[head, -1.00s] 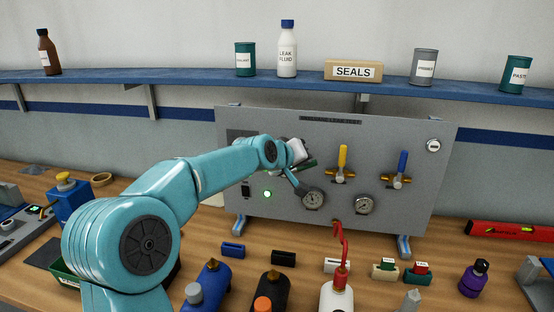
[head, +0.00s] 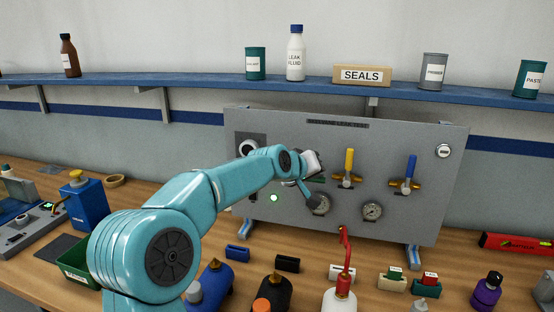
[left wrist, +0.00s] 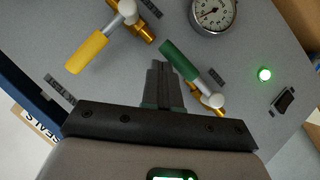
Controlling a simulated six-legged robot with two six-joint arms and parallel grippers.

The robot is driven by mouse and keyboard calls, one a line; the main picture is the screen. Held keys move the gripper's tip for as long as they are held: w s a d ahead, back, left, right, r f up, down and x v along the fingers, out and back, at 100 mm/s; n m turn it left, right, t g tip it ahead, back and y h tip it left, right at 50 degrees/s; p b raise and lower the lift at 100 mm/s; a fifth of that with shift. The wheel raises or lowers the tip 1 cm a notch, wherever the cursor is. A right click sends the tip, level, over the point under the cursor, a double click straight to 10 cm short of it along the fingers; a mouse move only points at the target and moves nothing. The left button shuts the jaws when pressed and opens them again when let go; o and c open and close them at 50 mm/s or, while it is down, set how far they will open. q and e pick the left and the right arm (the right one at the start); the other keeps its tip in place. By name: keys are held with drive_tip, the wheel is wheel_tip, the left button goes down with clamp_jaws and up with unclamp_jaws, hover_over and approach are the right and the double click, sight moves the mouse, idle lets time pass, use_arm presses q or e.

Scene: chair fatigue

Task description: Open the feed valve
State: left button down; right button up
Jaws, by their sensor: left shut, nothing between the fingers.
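The grey panel (head: 420,210) carries valves with yellow (head: 349,162), blue (head: 410,168) and green (head: 316,180) levers. Which one is the feed valve I cannot read. The yellow and blue levers stand upright; the green one lies sideways, pointing right in the head view. My left gripper (head: 310,192) is in front of the panel, partly covering the green valve. In the left wrist view its shut, empty fingers (left wrist: 158,66) are close beside the green lever (left wrist: 180,61); contact cannot be told. The yellow lever (left wrist: 88,52) is farther left there. My right gripper is not in view.
A green lamp (head: 274,198) is lit beside a dark switch (left wrist: 284,100). Bottles, including a white one with a red hooked top (head: 343,285), stand on the bench below.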

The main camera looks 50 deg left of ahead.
use_arm(q)
drive_tip(key=shift+d+f, duration=0.1)
drive_tip(key=shift+f, duration=0.05)
idle(0.4)
drive_tip(key=s+d+r+p, duration=0.1)
drive_tip(key=s+d+r, duration=0.4)
drive_tip(key=s+r, duration=0.2)
wheel_tip(320, 180, up, 3)
drive_tip(key=shift+s+d+f+p, duration=0.15)
drive_tip(key=shift+s+d+p, duration=0.1)
drive_tip(key=shift+p, duration=0.1)
drive_tip(key=shift+w+a, duration=0.1)
drive_tip(key=shift+w, duration=0.05)
